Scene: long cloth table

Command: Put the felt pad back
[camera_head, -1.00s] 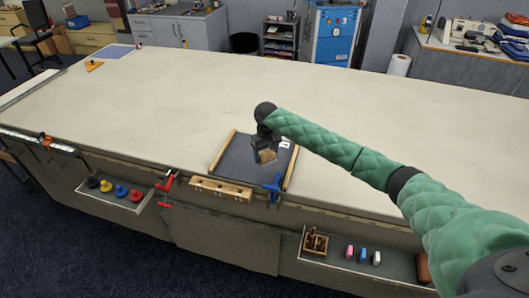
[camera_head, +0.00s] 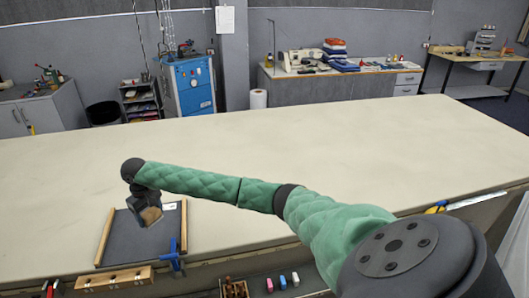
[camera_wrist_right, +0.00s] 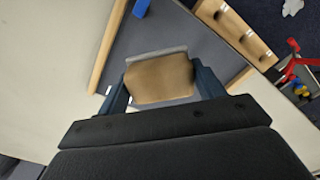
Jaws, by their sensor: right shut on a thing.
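My right gripper (camera_head: 148,214) is over the dark board (camera_head: 125,245), which has wooden rails at its sides and lies on the table's front edge. It is shut on a tan-brown block with a grey edge, which I take for the felt pad (camera_head: 151,216). In the right wrist view the pad (camera_wrist_right: 160,78) sits between the two blue-grey fingers of the gripper (camera_wrist_right: 160,84), with the dark board (camera_wrist_right: 210,45) behind it. I cannot tell whether the pad touches the board. My left gripper is not in view.
A wooden block with holes (camera_head: 114,279) is fixed at the table's front edge, beside a blue clamp (camera_head: 172,255). A red clamp (camera_wrist_right: 295,66) shows in the wrist view. Small pink, blue and white pieces (camera_head: 283,281) lie below the edge. The cloth table (camera_head: 330,150) is clear beyond.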

